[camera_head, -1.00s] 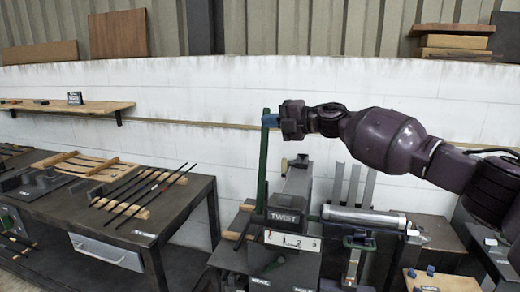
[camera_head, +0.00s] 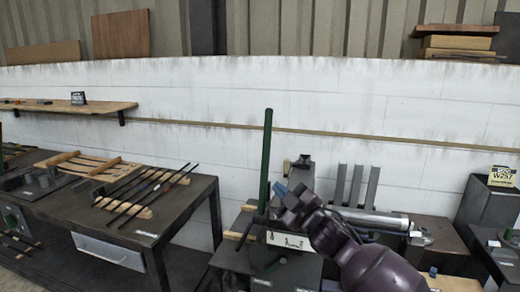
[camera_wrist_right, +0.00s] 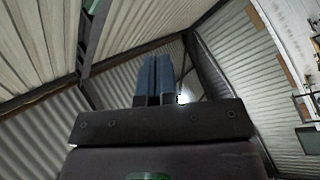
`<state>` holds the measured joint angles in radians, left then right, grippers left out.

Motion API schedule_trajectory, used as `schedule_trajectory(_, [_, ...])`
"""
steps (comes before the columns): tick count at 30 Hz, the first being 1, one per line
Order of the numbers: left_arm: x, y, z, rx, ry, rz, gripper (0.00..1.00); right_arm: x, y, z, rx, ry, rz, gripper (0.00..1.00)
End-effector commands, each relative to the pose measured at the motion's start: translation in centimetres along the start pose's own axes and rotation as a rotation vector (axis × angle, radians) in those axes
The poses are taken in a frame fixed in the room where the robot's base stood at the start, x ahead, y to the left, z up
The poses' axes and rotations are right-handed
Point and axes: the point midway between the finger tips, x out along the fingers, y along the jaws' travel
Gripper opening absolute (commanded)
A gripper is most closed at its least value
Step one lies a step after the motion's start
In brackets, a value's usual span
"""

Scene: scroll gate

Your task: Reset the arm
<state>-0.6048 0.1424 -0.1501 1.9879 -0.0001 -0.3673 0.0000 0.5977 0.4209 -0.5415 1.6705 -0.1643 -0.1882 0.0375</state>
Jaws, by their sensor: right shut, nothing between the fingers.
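My right arm comes in from the lower right in the head view. Its gripper (camera_head: 280,189) has blue fingers that are closed together with nothing between them. The fingers point up and left, just to the right of a tall green lever (camera_head: 265,160) in the picture. The lever stands upright on the machine at the bench. Whether the fingers touch it cannot be told. In the right wrist view the blue fingers (camera_wrist_right: 155,77) lie side by side against the roof. My left gripper is not in view.
My right arm hides much of the twist machine. A dark table (camera_head: 150,233) with several rods (camera_head: 150,190) is at the left.

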Motion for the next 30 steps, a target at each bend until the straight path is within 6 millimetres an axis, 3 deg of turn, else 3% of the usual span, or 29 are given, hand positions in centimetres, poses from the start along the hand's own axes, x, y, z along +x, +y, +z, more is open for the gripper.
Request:
schedule_trajectory(6, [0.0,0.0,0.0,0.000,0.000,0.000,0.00,-6.9,-2.9,5.0,0.204,-0.169,0.050,0.00])
schedule_trajectory(15, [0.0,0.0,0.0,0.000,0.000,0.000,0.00,-17.7,-6.5,10.9,0.437,-0.393,0.128,0.00])
schedule_trajectory(23, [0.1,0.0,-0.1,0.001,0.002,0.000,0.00,-28.5,-10.1,14.6,0.589,-0.578,0.211,0.00])
schedule_trajectory(30, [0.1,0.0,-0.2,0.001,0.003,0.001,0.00,-39.5,-14.6,16.9,0.679,-0.783,0.268,0.00])
